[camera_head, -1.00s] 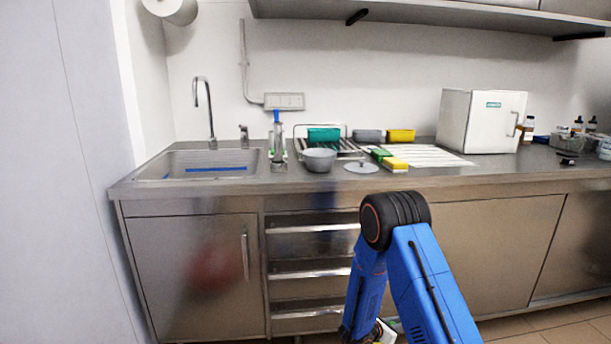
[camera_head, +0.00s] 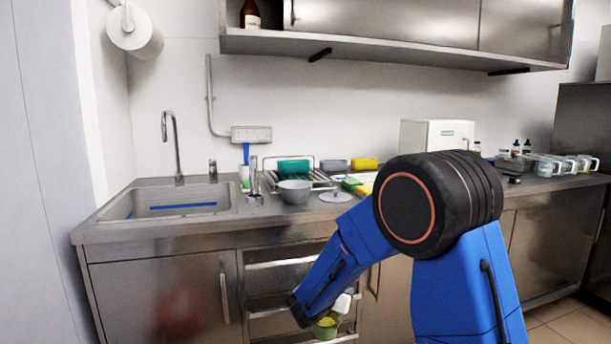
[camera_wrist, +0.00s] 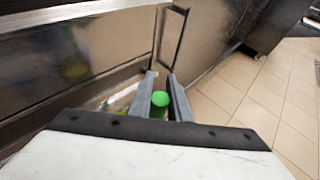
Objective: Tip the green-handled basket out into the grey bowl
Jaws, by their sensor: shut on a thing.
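The grey bowl (camera_head: 294,193) stands upright on the steel counter, at the front edge of the wire rack. The green-handled basket (camera_head: 326,329) hangs low in front of the drawers, below the counter top, with something yellow in it. My gripper (camera_wrist: 161,88) is shut on the basket's green handle (camera_wrist: 160,99), whose round end shows between the fingers in the wrist view. Most of the basket is hidden there behind the fingers and gripper body. The basket is apart from the bowl, lower and nearer to me.
The sink (camera_head: 170,201) is left of the bowl. A blue-handled brush (camera_head: 246,155) stands between them. A grey lid (camera_head: 336,197) lies right of the bowl, near sponges. A green box (camera_head: 293,167) is on the rack behind. The counter's front edge lies above the basket.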

